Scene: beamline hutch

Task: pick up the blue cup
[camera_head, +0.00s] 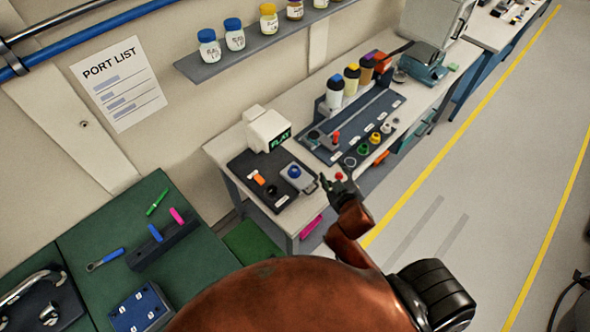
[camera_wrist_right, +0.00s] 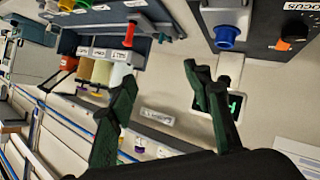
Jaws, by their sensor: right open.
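A small blue round piece (camera_head: 294,172), the only clearly blue cup-like thing near my right gripper, sits on a grey box at the front of the white bench. It also shows in the right wrist view (camera_wrist_right: 227,37), at the upper right. I cannot tell whether it is a loose cup or a knob. My right gripper (camera_head: 334,182) is open, just right of the grey box in the head view. In the right wrist view its two dark green fingers (camera_wrist_right: 160,78) stand wide apart with nothing between them. My left gripper is not in view.
A dark panel with an orange knob (camera_head: 259,179) lies beside the grey box. Behind are a white display unit (camera_head: 268,129) and a dark rack (camera_head: 370,117) with bottles. A green table (camera_head: 106,222) stands at left.

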